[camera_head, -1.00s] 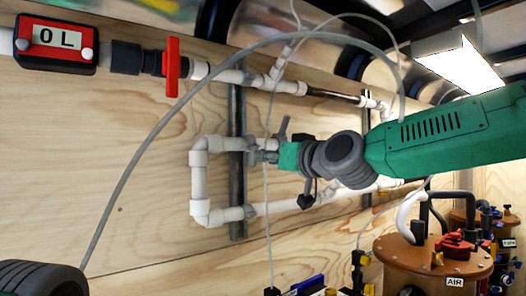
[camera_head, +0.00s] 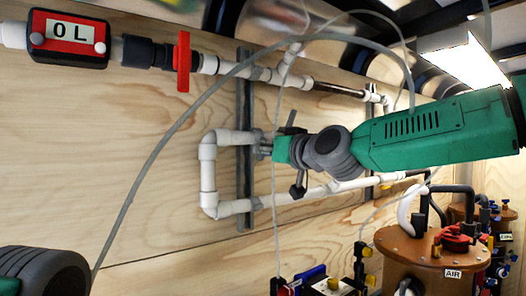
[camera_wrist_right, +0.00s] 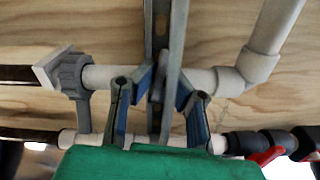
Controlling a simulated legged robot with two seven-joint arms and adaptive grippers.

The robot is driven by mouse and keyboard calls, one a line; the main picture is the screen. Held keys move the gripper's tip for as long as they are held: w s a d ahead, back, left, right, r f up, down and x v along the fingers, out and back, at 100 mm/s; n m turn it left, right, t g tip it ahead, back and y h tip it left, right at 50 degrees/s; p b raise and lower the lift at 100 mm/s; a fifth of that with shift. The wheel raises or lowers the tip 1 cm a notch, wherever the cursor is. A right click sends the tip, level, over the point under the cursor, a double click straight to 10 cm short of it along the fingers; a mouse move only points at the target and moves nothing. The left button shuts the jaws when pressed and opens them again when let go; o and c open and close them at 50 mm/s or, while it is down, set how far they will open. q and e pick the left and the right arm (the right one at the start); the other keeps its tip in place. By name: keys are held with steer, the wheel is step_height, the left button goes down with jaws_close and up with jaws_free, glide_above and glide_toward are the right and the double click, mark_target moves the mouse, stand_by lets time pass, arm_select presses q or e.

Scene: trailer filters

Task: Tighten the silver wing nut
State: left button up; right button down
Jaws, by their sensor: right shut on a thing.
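The silver wing nut (camera_wrist_right: 157,88) shows in the right wrist view as a small grey piece in front of the metal strut (camera_wrist_right: 176,60), between two blue-padded fingers. My right gripper (camera_wrist_right: 163,84) is shut on it, one finger on each side. In the head view my right gripper (camera_head: 264,149) reaches in from the right to the strut (camera_head: 245,130) beside the upper white pipe of the loop. The fingers hide the wing nut there. At the bottom left of the head view only a grey and green part of my left arm shows; its gripper is out of the picture.
White pipes (camera_head: 208,170) run along the plywood wall close around my right gripper. A red valve handle (camera_head: 183,62) and a red meter (camera_head: 68,38) are at upper left. A thin grey hose arcs across the front. A brown tank (camera_head: 410,245) stands at lower right.

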steer(key=shift+w+d+r+m+b, duration=0.15)
steer(key=shift+m+b, duration=0.45)
steer(key=shift+m, duration=3.15)
steer(key=shift+s+r+m+b, duration=0.1)
steer(key=shift+m+b, duration=0.45)
steer(key=shift+m, duration=3.2)
